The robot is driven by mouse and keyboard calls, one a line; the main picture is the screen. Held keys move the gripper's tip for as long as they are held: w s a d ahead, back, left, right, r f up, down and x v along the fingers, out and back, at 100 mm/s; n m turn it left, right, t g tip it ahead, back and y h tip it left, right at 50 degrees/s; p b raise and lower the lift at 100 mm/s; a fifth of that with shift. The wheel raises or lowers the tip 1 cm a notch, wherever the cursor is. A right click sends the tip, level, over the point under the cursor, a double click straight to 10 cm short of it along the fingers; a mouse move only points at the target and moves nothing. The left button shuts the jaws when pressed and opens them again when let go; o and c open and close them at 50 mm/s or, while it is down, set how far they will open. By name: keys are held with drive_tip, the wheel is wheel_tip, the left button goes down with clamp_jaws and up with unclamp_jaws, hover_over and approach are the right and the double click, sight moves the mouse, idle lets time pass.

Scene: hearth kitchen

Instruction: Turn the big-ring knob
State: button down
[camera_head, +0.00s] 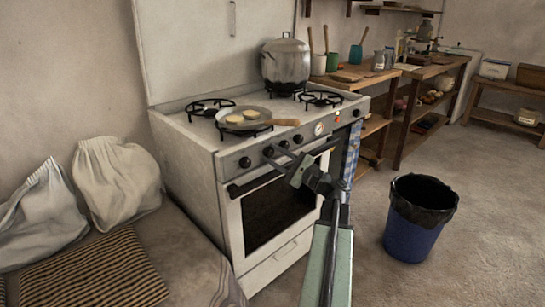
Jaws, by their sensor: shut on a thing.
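A white stove (185,150) stands against the wall, with a row of dark round knobs along its front panel. The leftmost knob (245,162) is clear of my arm. A second knob (268,151) is beside my fingertips. Two more knobs sit further right, the far one (298,139) near a round dial. My gripper (275,156) reaches in from the lower right and is shut at the panel, on a knob near the second one. The contact is small and partly hidden by the fingers. I cannot tell from the markings which knob is the big-ring one.
A pan (243,122) with two round flat pieces sits on a front burner, its wooden handle (284,122) over the knobs. A large pot (287,66) stands behind. The oven handle runs below the knobs. A blue bin (405,225) stands on the floor at right.

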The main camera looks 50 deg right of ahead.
drive_tip(key=shift+r+n+g+y+p, duration=0.2)
drive_tip(key=shift+n+g+y+p, duration=0.25)
drive_tip(key=shift+n+p, duration=0.75)
drive_tip(key=n+g+p, duration=0.1)
drive_tip(key=n, duration=0.1)
drive_tip(key=n+g+p, duration=0.1)
drive_tip(key=n+p, duration=0.1)
drive_tip(key=n, duration=0.1)
drive_tip(key=shift+d+r+y, duration=0.15)
drive_tip(key=shift+r+y, duration=0.05)
drive_tip(key=shift+y, duration=0.05)
drive_tip(key=n+g+p, duration=0.1)
drive_tip(key=n+p, duration=0.1)
drive_tip(key=n, duration=0.1)
drive_tip(key=shift+w+n+p, duration=0.1)
drive_tip(key=shift+n+p, duration=0.2)
drive_tip(key=shift+p, duration=0.1)
drive_tip(key=shift+f+n+g+h+p, duration=0.1)
drive_tip(key=shift+n+g+h+p, duration=0.5)
drive_tip(key=shift+n+p, duration=0.6)
drive_tip(key=shift+n, duration=0.3)
drive_tip(key=c, duration=0.9)
unclamp_jaws()
drive_tip(key=shift+f, duration=0.1)
drive_tip(key=shift+c, duration=0.2)
